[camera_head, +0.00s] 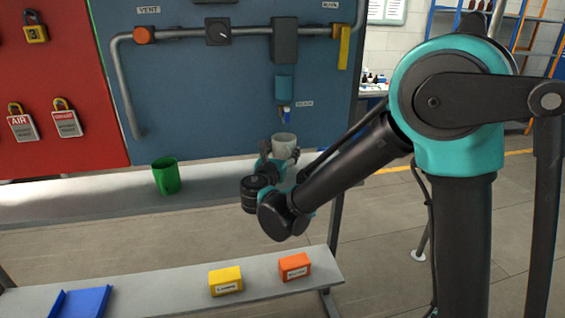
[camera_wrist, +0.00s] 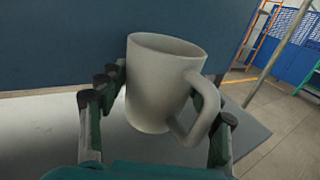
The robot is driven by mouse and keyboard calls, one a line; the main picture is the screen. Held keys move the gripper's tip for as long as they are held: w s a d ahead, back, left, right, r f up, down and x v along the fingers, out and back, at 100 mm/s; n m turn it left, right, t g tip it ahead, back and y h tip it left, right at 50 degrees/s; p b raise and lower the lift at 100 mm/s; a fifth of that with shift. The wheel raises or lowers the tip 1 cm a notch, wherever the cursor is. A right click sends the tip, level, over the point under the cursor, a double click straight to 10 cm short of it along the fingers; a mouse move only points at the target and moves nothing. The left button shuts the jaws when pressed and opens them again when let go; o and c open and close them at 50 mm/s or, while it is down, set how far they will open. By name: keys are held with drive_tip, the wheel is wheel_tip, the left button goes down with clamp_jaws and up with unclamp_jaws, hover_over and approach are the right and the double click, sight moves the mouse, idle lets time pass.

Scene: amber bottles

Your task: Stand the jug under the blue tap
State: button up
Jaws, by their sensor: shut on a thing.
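The jug (camera_head: 284,143) is a pale grey, handled vessel at the right end of the upper shelf, below the blue tap (camera_head: 285,114) on the blue panel. In the wrist view the jug (camera_wrist: 160,85) is tilted in the picture, with its handle to the right. My gripper (camera_head: 279,155) is around the jug's sides, and its fingers also show in the wrist view (camera_wrist: 165,115). The jug's base is partly hidden, so I cannot tell whether it touches the shelf.
A green cup (camera_head: 166,176) stands on the upper shelf (camera_head: 90,198), left of my gripper. A yellow box (camera_head: 225,281), an orange box (camera_head: 295,266) and a blue tray (camera_head: 82,302) are on the lower shelf. The blue panel (camera_head: 190,100) rises close behind the jug.

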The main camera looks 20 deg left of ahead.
drive_tip(key=shift+w+f, duration=0.1)
drive_tip(key=shift+f, duration=1.95)
drive_tip(key=shift+a+f, duration=0.1)
drive_tip(key=shift+f, duration=0.05)
drive_tip(key=o, duration=1.3)
drive_tip(key=s, duration=1.2)
drive_tip(key=shift+d+r, duration=0.2)
drive_tip(key=shift+d, duration=0.2)
